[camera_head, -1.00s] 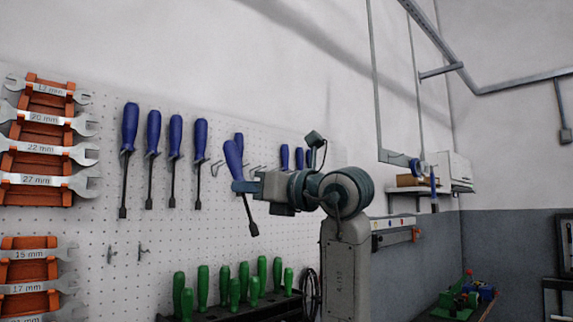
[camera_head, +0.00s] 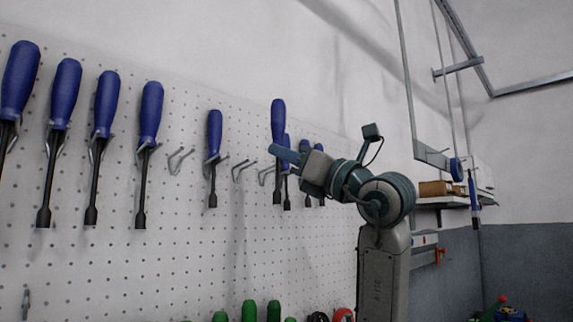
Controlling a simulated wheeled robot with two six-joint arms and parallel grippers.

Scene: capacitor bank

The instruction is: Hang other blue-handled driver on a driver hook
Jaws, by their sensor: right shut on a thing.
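My right gripper (camera_head: 284,154) is shut on a blue-handled driver (camera_head: 278,120). The driver is upright, handle up and dark shaft down, in front of the pegboard's right part. Whether the held driver touches a hook cannot be told. Another blue-handled driver (camera_head: 214,132) hangs between the empty hooks. More hang partly hidden behind the gripper. My left gripper is not in view.
Several blue-handled drivers (camera_head: 151,112) hang at the left of the pegboard (camera_head: 180,270). Green handles (camera_head: 249,311) stand below. A wall shelf (camera_head: 440,201) lies to the right, behind my arm. The board between the drivers and the green handles is mostly clear.

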